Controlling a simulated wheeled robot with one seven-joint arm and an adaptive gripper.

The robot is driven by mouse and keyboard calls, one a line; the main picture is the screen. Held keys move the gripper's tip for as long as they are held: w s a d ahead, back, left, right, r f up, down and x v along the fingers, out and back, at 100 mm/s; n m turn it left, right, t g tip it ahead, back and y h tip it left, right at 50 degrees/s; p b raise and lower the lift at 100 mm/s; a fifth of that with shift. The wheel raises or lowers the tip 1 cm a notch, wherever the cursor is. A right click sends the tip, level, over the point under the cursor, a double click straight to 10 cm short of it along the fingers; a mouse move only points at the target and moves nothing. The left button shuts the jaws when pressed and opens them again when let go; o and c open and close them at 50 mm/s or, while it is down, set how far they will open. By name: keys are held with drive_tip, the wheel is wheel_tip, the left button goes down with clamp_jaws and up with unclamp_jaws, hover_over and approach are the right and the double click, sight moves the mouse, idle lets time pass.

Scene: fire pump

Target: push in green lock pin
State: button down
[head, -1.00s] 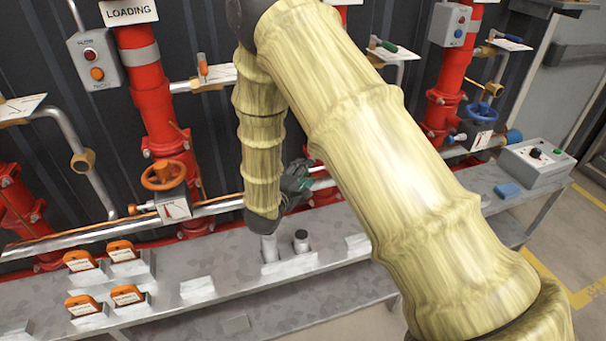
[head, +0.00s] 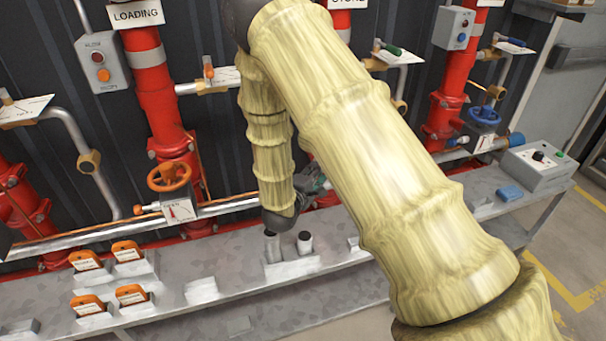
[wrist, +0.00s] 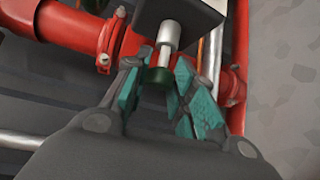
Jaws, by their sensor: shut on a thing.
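The green lock pin shows in the wrist view as a silver shaft with a dark green end (wrist: 156,78). Its shaft runs up to a dark box-shaped block (wrist: 180,18). My gripper (wrist: 160,92) has its teal-padded fingers on either side of the green end and is shut on it. In the head view my gripper (head: 316,182) shows only in part, low beside the red middle pipe. My own arm hides the pin and most of the fingers there.
Two black-capped cylinders (head: 304,242) stand on the grey bench (head: 235,280) just below my wrist. Orange-topped tags (head: 127,250) sit at the left. Red pipes (head: 158,110) stand behind.

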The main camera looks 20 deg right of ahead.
drive_tip(key=shift+d, duration=0.15)
drive_tip(key=c, duration=1.2)
unclamp_jaws()
drive_tip(key=shift+s+d, duration=0.1)
drive_tip(key=shift+d, duration=0.05)
drive_tip(key=shift+o, duration=0.2)
drive_tip(key=shift+a, duration=0.25)
drive_tip(key=v, duration=1.1)
drive_tip(key=shift+s+a, duration=0.25)
drive_tip(key=shift+a, duration=0.05)
drive_tip(key=shift+a, duration=0.1)
